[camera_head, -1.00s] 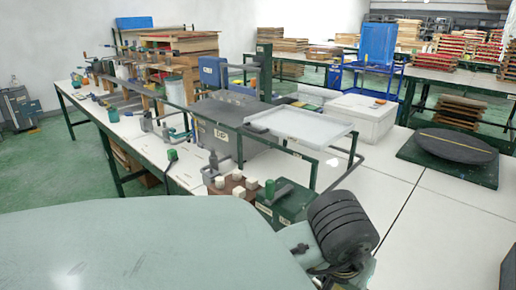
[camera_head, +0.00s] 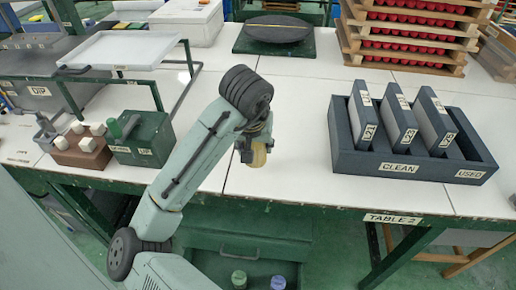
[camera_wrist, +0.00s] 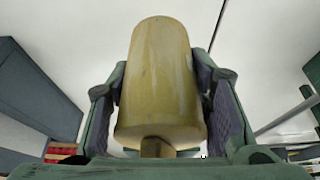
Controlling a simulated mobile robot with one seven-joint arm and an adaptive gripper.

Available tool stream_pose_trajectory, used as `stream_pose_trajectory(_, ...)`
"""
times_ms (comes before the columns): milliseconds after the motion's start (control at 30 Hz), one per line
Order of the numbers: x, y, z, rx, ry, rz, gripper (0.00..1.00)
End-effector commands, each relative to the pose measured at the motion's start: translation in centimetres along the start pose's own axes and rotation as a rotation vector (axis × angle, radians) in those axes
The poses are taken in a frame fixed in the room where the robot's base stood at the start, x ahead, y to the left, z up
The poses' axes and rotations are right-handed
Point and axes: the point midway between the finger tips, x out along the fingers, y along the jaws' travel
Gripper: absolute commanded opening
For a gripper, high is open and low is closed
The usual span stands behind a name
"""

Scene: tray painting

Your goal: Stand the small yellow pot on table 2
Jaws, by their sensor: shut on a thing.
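The small yellow pot (camera_head: 259,155) is held in my gripper (camera_head: 255,146) at the end of my arm, in the middle of the head view. In the wrist view the pot (camera_wrist: 160,80) fills the middle, with one finger of my gripper (camera_wrist: 160,110) pressed on each side of it. Table 2 (camera_head: 300,175) has a white top and a label on its front edge. In the head view the pot appears over the bare white top, close to the front edge. I cannot tell whether its base touches the top.
A dark box (camera_head: 350,165) marked CLEAN and USED holds several upright blocks to the right. A green box (camera_head: 145,142) and a brown block with white cubes (camera_head: 80,150) stand left. Below is an open green drawer (camera_head: 210,270) with a green-topped pot (camera_head: 238,278) and a blue-topped pot (camera_head: 278,282).

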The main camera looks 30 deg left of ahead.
Motion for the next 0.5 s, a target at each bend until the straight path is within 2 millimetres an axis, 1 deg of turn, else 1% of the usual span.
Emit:
stream_pose_trajectory(167,0.6,0.8,-1.2,0.002,-0.001,0.002,0.31)
stream_pose_trajectory(300,2.5,0.6,-0.2,-0.003,-0.001,0.0,0.31)
stream_pose_trajectory(400,3.5,0.6,0.2,-0.002,0.0,-0.001,0.31)
stream_pose_trajectory(500,3.8,0.6,0.3,-0.001,0.002,0.0,0.31)
